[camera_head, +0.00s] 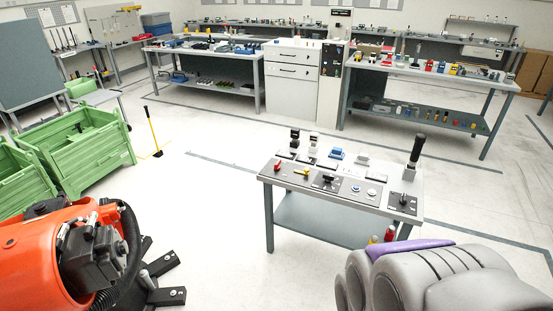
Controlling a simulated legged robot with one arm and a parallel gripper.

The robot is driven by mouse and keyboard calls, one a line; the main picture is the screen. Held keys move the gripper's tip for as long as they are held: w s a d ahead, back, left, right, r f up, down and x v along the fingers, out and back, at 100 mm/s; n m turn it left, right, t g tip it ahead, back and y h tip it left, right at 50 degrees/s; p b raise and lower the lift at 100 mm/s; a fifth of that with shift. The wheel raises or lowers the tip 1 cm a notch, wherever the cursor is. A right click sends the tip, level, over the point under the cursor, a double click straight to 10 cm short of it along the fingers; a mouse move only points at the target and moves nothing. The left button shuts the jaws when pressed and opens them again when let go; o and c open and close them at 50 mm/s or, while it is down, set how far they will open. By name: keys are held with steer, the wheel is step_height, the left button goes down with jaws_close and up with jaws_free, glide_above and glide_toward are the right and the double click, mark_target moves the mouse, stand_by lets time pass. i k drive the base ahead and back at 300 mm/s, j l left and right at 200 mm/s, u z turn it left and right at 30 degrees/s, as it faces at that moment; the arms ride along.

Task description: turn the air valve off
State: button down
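A grey control table (310,207) stands in the middle of the floor. Its sloped front panel carries a red handle (278,166), a yellow handle (304,173), a black knob (328,180), and blue and white round buttons (371,192). I cannot tell which of these is the air valve, or its exact setting. A tall black lever (415,152) rises at the panel's right end. I cannot make out my gripper in this view, and nothing is seen touching the panel controls.
Green crates (85,150) stand at left, with a yellow-handled tool (153,133) beside them. Workbenches with small items (430,75) line the back. Red and yellow objects (388,236) show by the control table's right leg. The floor between crates and table is clear.

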mark_target(276, 167)
steer(key=i+l+z, duration=0.15)
steer(key=i+l, duration=0.15)
steer(key=i, duration=0.6)
steer(key=i+l+z, duration=0.15)
steer(key=i, duration=0.8)
steer(key=i+l+z, duration=0.15)
steer(key=i, duration=0.8)
